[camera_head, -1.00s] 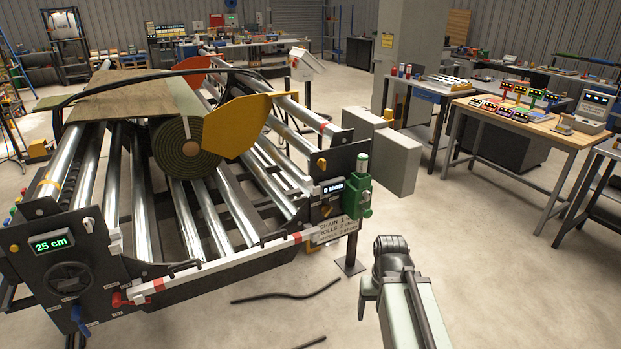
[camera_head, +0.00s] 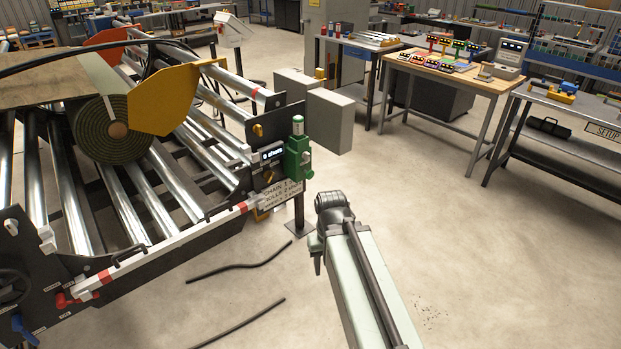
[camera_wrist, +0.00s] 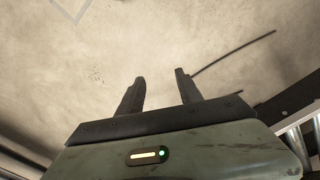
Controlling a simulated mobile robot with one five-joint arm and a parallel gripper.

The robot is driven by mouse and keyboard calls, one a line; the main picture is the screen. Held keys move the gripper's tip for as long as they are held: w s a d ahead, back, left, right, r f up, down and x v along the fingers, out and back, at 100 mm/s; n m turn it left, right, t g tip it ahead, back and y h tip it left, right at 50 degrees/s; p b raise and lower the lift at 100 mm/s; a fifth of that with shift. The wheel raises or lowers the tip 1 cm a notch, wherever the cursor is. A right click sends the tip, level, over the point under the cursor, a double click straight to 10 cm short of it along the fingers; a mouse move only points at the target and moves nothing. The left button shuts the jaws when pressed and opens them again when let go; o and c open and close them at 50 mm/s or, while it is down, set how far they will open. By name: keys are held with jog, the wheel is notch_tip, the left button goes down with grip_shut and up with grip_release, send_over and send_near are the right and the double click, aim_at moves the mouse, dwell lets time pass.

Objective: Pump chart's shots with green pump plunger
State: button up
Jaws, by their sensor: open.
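The green pump (camera_head: 297,157) stands on a post at the right end of the roller machine, its pale-topped plunger (camera_head: 298,125) upright. A small display (camera_head: 272,155) beside it reads "0 shots". A chart plate (camera_head: 282,194) with lines starting "CHAIN" and "ROLLS" hangs just below; its numbers are too small to read surely. My gripper (camera_wrist: 160,88) is open and empty over bare floor in the wrist view. In the head view my arm is in front, right of and nearer than the pump, and apart from it; the fingers are hardly visible there.
The roller machine (camera_head: 163,205) fills the left, with a turf roll (camera_head: 112,130) and a yellow guard (camera_head: 165,95). Grey boxes (camera_head: 330,120) stand behind the pump. Black hoses (camera_head: 240,267) lie on the floor. A wooden bench (camera_head: 460,72) is at back right. Floor to the right is clear.

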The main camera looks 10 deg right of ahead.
grip_shut()
dwell(1.4)
